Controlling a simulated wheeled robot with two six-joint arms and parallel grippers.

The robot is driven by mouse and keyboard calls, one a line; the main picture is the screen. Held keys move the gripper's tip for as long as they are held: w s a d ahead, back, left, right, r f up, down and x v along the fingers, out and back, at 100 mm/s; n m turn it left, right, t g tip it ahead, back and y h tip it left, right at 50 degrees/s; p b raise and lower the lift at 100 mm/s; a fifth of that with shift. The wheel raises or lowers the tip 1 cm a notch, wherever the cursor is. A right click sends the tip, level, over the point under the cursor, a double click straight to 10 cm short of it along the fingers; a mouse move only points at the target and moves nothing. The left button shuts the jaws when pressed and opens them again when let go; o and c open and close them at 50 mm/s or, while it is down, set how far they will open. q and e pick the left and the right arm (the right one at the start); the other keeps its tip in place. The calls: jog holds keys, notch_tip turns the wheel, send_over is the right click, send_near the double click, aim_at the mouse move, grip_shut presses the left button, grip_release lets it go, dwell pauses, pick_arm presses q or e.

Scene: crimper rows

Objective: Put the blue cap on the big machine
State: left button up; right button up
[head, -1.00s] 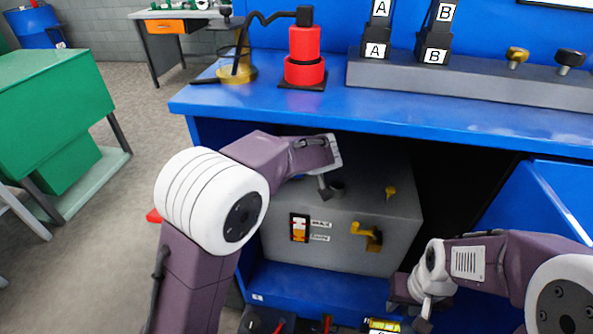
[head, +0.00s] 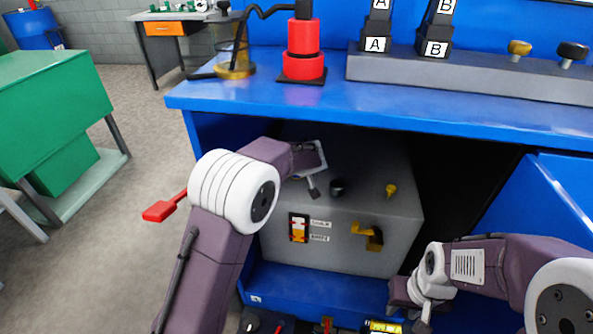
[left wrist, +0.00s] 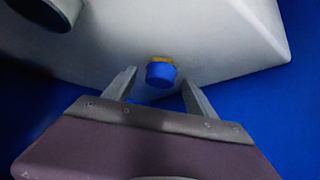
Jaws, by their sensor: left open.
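The big machine is a grey box (head: 290,262) inside the blue cabinet. The blue cap (left wrist: 161,74) sits on a yellow fitting (left wrist: 160,58) on the machine's pale surface in the left wrist view. In the head view I cannot see the cap; my left arm covers that side. My left gripper (head: 314,188) is at the machine's upper left; in the left wrist view its fingers are open, one on either side of the cap, with gaps visible. My right gripper (head: 425,302) is low, in front of the machine's right side; its opening is unclear.
The machine carries a dark stub (head: 337,187), a yellow knob (head: 391,190), a yellow valve handle (head: 368,234) and a red-lit switch (head: 299,228). The blue worktop (head: 330,105) overhangs it. A red handle (head: 160,211) sticks out left. A blue door (head: 545,205) stands at right.

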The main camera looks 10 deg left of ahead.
pick_arm(q)
grip_shut()
jog(key=shift+r, duration=0.2)
notch_tip(320, 180, up, 3)
jog(key=shift+r+p, duration=0.1)
jog(key=shift+p, duration=0.9)
jog(key=s, duration=0.2)
jog(key=s+d+b, duration=0.1)
jog(key=s, duration=0.1)
jog(key=s+d+b, duration=0.1)
jog(key=s, duration=0.1)
jog(key=shift+s+d+f, duration=0.2)
jog(key=shift+s+d, duration=0.05)
jog(key=shift+s, duration=0.15)
jog(key=s+d+b, duration=0.1)
jog(key=s+d, duration=0.2)
jog(key=s, duration=0.7)
jog(key=shift+s+d+r, duration=0.15)
